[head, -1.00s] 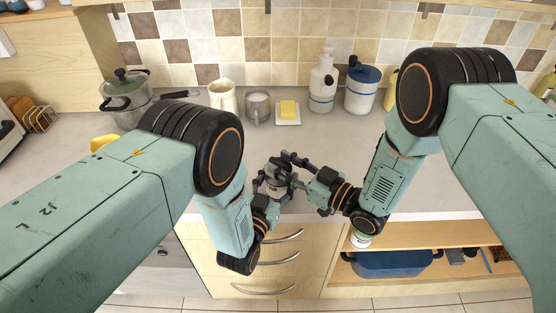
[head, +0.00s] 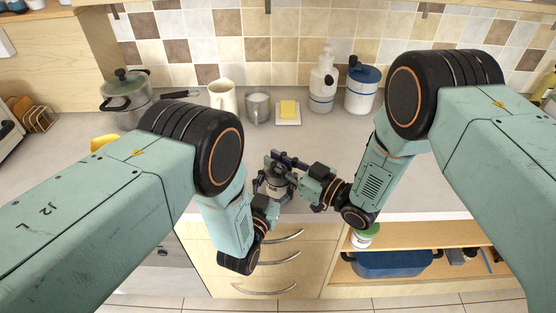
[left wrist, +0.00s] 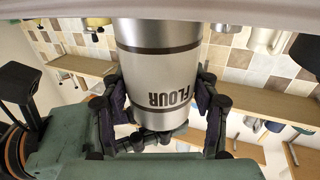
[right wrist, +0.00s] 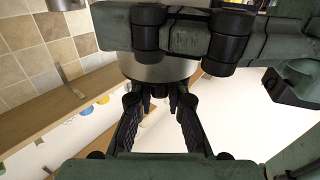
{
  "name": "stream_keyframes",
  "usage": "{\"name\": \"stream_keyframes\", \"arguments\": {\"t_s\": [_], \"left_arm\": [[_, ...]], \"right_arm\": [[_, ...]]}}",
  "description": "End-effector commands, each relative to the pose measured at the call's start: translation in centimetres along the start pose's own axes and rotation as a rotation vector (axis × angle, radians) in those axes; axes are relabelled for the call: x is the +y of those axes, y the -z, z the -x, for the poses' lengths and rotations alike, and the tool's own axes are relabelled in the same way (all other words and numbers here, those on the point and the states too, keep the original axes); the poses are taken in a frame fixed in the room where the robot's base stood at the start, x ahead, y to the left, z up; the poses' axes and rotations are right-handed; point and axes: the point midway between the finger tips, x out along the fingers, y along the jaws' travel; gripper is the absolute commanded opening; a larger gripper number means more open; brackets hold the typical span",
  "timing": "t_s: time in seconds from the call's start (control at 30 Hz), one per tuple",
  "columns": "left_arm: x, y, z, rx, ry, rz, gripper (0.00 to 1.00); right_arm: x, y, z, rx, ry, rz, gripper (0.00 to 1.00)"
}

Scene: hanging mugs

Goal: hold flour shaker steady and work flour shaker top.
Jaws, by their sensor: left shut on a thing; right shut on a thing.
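The flour shaker (head: 275,187) is a silver cylinder with dark bands, held near the counter's front edge. In the left wrist view its body (left wrist: 160,75) appears large, with the word FLOUR upside down. My left gripper (head: 270,184) is shut on the body, with one finger pad on each side. My right gripper (head: 287,161) is shut at the shaker's top end, reaching in from the right. In the right wrist view the shaker's metal side (right wrist: 180,72) shows beyond the converging fingers, partly covered by my left gripper. The exact contact at the top is hidden.
Behind stand a cream pitcher (head: 222,97), a grey mug (head: 257,106), a butter dish (head: 288,120), a white bottle (head: 322,85) and a blue-lidded canister (head: 361,90). A pot (head: 127,101) stands at left. The middle counter is clear. Drawers and an open shelf lie below.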

Motion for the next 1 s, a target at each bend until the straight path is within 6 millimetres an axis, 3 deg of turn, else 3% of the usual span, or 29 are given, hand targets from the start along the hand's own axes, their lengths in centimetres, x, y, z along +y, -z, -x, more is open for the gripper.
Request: {"name": "stream_keyframes", "arguments": {"t_s": [0.37, 1.0], "left_arm": [[0.01, -0.21, 0.1, -0.007, 0.0, 0.001, 0.23], [0.08, -0.21, 0.11, -0.006, -0.001, 0.0, 0.23]], "right_arm": [[-0.12, 0.0, -0.06, 0.001, -0.023, -0.002, 0.0], [-0.16, 0.02, -0.24, 0.001, -0.36, -0.001, 0.0]]}}
